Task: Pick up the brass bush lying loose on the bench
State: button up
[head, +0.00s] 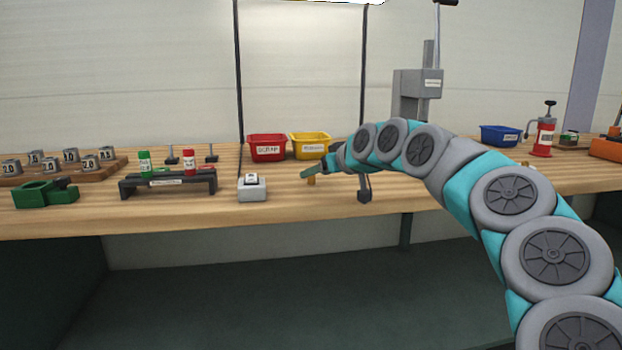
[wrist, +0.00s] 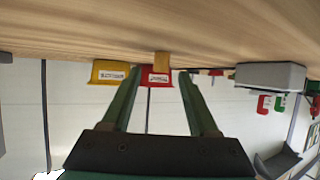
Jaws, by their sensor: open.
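The brass bush (head: 311,180) stands on the wooden bench (head: 310,208) near its front, a small tan piece partly covered by my gripper in the head view. My gripper (head: 307,173) reaches in from the right, low over the bench, with its green fingers at the bush. In the wrist view, which is upside down, the bush (wrist: 161,62) shows in line with the gap between the two spread fingers (wrist: 160,74). The gripper is open, with a gap on both sides of the bush. I cannot tell how far the bush sits between the fingertips.
A grey box (head: 251,188) stands left of the bush. Behind are a red scrap bin (head: 267,153) and a yellow bin (head: 310,153). A dark rack with green and red bottles (head: 168,184) is further left. A grey press (head: 410,95) stands at the back right.

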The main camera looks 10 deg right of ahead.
aim_at(311, 179)
jog(key=x, duration=0.3)
jog(key=shift+w+a+f, duration=0.1)
jog(key=shift+f, duration=0.05)
grip_shut()
dwell(0.3)
